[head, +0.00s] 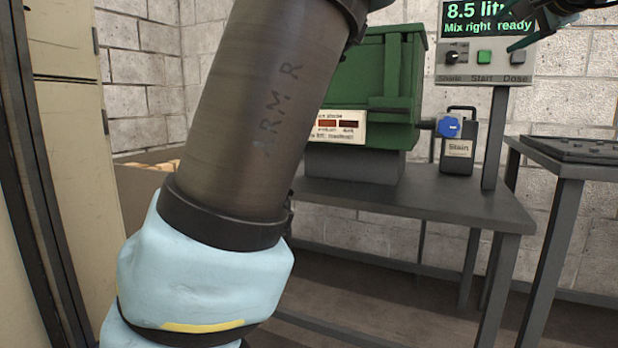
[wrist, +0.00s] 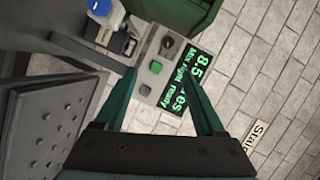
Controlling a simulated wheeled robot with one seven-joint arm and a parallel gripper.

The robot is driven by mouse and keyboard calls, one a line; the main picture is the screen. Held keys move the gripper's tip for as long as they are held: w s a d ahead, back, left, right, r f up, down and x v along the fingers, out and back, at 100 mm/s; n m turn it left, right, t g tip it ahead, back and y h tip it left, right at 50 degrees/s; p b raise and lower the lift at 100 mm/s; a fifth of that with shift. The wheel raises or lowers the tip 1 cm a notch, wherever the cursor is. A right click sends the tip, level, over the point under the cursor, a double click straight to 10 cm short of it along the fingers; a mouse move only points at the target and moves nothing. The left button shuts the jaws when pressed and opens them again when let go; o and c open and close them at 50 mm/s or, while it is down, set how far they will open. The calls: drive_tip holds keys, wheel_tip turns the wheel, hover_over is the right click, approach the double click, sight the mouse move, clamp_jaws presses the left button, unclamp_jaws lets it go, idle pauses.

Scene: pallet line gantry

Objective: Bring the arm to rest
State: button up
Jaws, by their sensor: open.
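My arm crosses the head view from the lower left to the top, with its dark tube marked "ARM R". My gripper (wrist: 158,72) is open and empty, its two dark green fingers spread in the wrist view. In the head view part of it (head: 540,32) shows at the upper right, in front of the control panel (head: 462,56). The panel's screen reads "8.5 lit..." and "Mix right ready". In the wrist view the panel (wrist: 147,88) lies beyond and between the fingers. Contact with the panel cannot be judged.
A green tank (head: 350,75) and a stain can (head: 459,140) with a blue cap stand on a grey bench (head: 430,205). Another dark table (head: 570,165) is at the right. Beige cabinets (head: 70,120) stand close at the left. A brick wall (head: 135,65) is behind.

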drive_tip(key=w+a+f+n+g+y, duration=0.2)
drive_tip(key=w+a+f+g, duration=0.2)
drive_tip(key=a+f, duration=0.8)
drive_tip(key=w+a+f+n+g+y, duration=0.1)
drive_tip(key=w+a+f+g, duration=0.35)
drive_tip(key=a+f, duration=0.75)
drive_tip(key=s+a+f+n+g+h, duration=0.1)
drive_tip(key=s+a+f+n+g, duration=0.3)
drive_tip(key=s+a+f, duration=0.55)
drive_tip(key=s+a+f+n+g+h, duration=0.15)
drive_tip(key=s+a+f+n, duration=0.5)
drive_tip(key=a+f, duration=0.65)
drive_tip(key=w+d+p+v, duration=0.2)
drive_tip(key=w+p+v, duration=0.1)
drive_tip(key=p+v, duration=1.3)
drive_tip(key=w+d+r+p+v, duration=0.1)
drive_tip(key=w+d+p+v, duration=0.1)
drive_tip(key=p+v, duration=1.5)
drive_tip(key=r+p, duration=0.1)
drive_tip(key=p, duration=0.2)
drive_tip(key=shift+w+g, duration=0.2)
drive_tip(key=shift+g, duration=0.1)
drive_tip(key=shift+y, duration=0.25)
